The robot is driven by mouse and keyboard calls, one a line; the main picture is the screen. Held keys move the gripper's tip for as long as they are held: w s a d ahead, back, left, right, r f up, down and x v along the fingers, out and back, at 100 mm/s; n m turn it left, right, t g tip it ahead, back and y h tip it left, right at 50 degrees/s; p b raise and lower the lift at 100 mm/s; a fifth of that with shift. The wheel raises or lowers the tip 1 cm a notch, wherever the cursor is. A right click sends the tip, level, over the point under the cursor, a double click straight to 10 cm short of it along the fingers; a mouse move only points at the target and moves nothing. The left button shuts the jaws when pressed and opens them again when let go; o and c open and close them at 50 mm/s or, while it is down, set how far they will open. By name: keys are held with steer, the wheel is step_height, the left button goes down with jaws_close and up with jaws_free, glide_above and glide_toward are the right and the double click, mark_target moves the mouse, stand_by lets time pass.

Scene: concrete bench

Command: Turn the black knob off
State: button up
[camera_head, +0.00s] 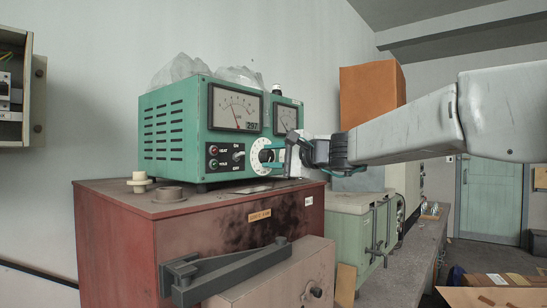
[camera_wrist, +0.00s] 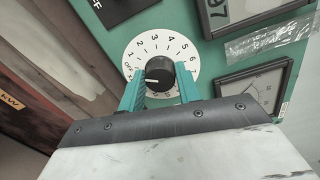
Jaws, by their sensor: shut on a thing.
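The black knob (camera_wrist: 160,72) sits in the middle of a round white dial (camera_wrist: 161,46) with numbers around it, on the green instrument (camera_head: 175,130). A white line on the knob points left in the wrist view, near the OFF mark; I cannot tell if it lines up exactly. My gripper (camera_wrist: 160,90) is shut on the knob, with one teal finger on each side. In the head view, my gripper (camera_head: 276,154) reaches the dial (camera_head: 260,150) from the right, and the fingers hide much of the knob.
The instrument stands on a red cabinet (camera_head: 120,220). Two meters (camera_head: 236,108) are above the dial, and small lights and a switch (camera_head: 238,155) are left of it. Plastic wrap (camera_head: 180,70) lies on top. An orange box (camera_head: 370,92) stands behind my arm.

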steer(key=shift+f, duration=0.2)
steer(key=o, duration=1)
steer(key=shift+c, duration=0.2)
steer(key=shift+r, duration=0.1)
steer(key=v, duration=0.7)
steer(key=shift+s+d, duration=0.25)
steer(key=shift+s, duration=0.1)
